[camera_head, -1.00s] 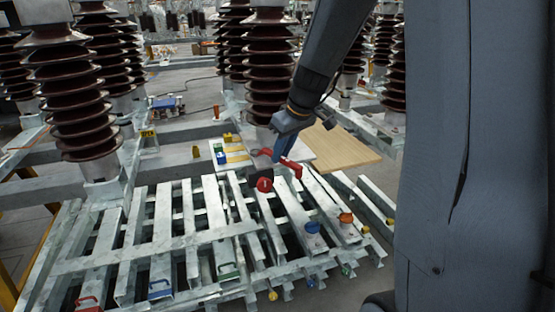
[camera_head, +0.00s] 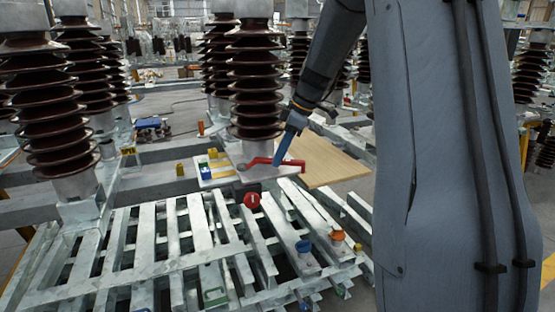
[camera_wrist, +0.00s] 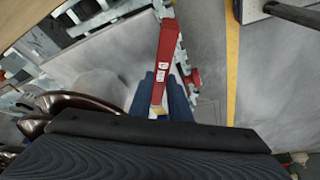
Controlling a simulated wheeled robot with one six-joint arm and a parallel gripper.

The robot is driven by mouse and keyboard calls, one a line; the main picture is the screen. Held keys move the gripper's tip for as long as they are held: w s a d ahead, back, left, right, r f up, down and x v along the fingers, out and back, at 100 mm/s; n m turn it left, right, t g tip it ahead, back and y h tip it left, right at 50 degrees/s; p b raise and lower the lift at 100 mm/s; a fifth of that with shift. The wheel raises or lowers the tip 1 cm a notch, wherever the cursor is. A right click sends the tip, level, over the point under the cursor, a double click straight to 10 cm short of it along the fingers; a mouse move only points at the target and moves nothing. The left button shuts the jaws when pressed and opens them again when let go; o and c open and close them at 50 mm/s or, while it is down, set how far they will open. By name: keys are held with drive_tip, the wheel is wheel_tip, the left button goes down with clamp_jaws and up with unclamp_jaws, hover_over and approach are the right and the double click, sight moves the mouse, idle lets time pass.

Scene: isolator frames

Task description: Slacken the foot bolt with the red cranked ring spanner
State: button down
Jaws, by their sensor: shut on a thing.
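The red cranked ring spanner (camera_head: 262,161) is held in my gripper (camera_head: 279,161) at the foot of the middle brown insulator (camera_head: 256,90). Its left end lies close to the insulator's foot; I cannot tell whether its ring is around a bolt. The foot bolt itself cannot be made out. In the wrist view the red spanner (camera_wrist: 168,50) runs up from between the blue fingers (camera_wrist: 160,92), with a white label on its face. The fingers are shut on it.
A pale board (camera_head: 205,183) with small blue, green and yellow items lies left of the insulator's foot. A wooden board (camera_head: 330,163) lies to the right. A red disc with a white mark (camera_head: 252,200) stands in front, above slatted steel frames (camera_head: 165,250).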

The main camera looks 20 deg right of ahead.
drive_tip(key=shift+r, duration=0.1)
drive_tip(key=shift+r+p, duration=0.8)
drive_tip(key=shift+r, duration=0.3)
drive_tip(key=s+a+m+t+h+p, duration=0.2)
drive_tip(key=s+a+m+p, duration=0.3)
drive_tip(key=p, duration=1.2)
drive_tip(key=a+m+h, duration=0.1)
drive_tip(key=a+m, duration=0.3)
drive_tip(key=m, duration=0.2)
drive_tip(key=shift+s+a+r+h, duration=0.15)
drive_tip(key=shift+s+a+h, duration=0.1)
drive_tip(key=shift+s+h, duration=0.15)
drive_tip(key=p, duration=0.4)
drive_tip(key=shift+a+m, duration=0.35)
drive_tip(key=shift+m, duration=0.05)
drive_tip(key=shift+w, duration=0.1)
